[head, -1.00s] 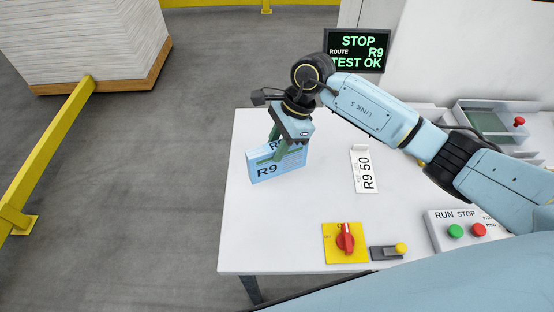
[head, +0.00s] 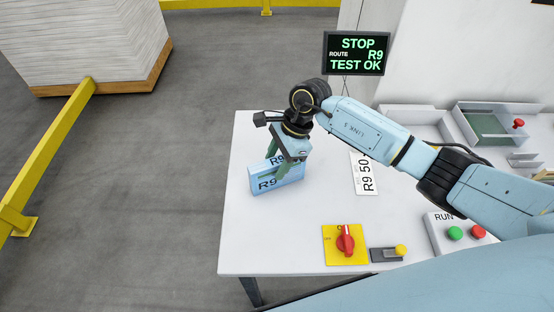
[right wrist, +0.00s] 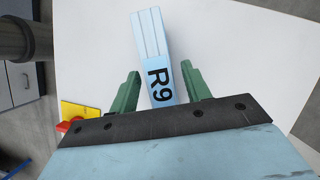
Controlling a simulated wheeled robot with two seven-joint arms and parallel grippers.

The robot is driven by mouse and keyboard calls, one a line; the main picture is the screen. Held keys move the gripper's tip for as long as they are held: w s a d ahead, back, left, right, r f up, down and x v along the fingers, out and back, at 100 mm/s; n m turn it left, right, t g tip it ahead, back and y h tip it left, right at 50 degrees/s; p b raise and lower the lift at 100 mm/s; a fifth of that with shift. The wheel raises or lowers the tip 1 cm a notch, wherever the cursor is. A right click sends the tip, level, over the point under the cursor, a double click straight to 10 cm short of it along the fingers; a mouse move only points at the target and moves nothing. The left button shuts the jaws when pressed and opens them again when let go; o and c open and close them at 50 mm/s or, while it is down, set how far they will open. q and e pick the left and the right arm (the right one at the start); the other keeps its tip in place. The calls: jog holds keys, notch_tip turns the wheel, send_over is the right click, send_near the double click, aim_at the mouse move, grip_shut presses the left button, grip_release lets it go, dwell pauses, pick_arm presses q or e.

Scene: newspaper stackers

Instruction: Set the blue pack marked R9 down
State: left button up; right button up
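The blue pack marked R9 (head: 282,183) stands on its edge on the white table, near the table's left side. My right gripper (head: 282,166) is directly above it, with its green fingers reaching down on either side. In the right wrist view the pack (right wrist: 155,50) lies between the two fingertips (right wrist: 160,68), with a gap visible on both sides, so the gripper is open around it. The top label R9 faces that camera. My left gripper is not in view.
A white card reading R9 50 (head: 366,178) lies to the right, partly behind my arm. Trays (head: 490,125) stand at right. The left-front table is clear.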

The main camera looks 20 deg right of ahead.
jog(key=shift+r, duration=0.1)
jog(key=shift+w+d+r, duration=0.1)
jog(key=shift+r, duration=0.2)
jog(key=b+v, duration=0.1)
jog(key=v, duration=1)
jog(key=shift+r, duration=0.25)
jog(key=shift+d, duration=0.1)
